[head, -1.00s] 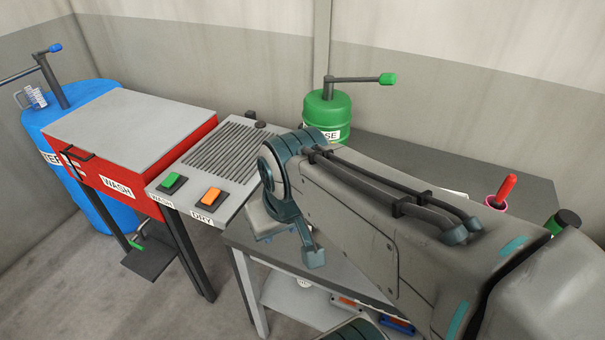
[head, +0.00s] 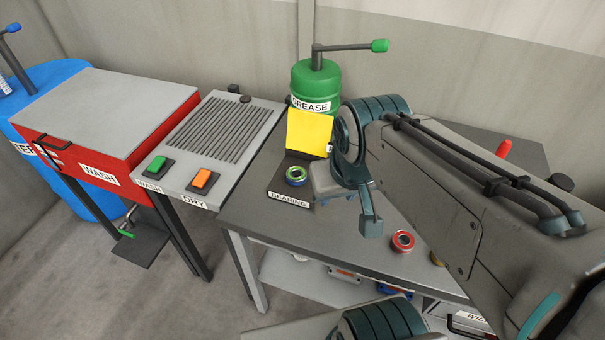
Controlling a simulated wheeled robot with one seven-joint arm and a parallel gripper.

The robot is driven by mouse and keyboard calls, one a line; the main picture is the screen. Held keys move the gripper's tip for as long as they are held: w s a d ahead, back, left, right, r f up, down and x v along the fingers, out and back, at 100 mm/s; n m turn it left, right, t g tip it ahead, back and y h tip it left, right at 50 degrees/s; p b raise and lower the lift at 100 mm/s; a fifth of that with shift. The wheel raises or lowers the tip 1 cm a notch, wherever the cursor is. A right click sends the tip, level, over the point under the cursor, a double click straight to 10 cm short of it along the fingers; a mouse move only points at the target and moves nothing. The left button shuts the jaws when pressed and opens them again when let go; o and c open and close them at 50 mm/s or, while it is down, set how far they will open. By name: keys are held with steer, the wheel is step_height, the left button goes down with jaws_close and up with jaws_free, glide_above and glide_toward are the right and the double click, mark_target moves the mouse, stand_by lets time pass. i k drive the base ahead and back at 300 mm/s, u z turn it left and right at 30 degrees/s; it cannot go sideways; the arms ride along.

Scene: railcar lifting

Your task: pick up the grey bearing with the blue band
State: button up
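I cannot make out two clear fingertips, so the gripper's opening is unclear. I see nothing held.
A yellow panel (head: 309,133) stands behind the bearing, with a green grease can (head: 316,85) beyond. A red-banded bearing (head: 402,241) lies near the bench's front edge. The red washer (head: 110,150) and grey dryer top (head: 225,130) stand left. My arm hides the bench's right part.

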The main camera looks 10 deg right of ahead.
mark_target(293, 171)
steer(key=z, duration=0.05)
steer(key=k, duration=1.1)
steer(key=u, duration=0.7)
steer(key=i, duration=1.35)
steer(key=z, duration=0.85)
steer(key=i, duration=0.25)
steer(key=z, duration=0.3)
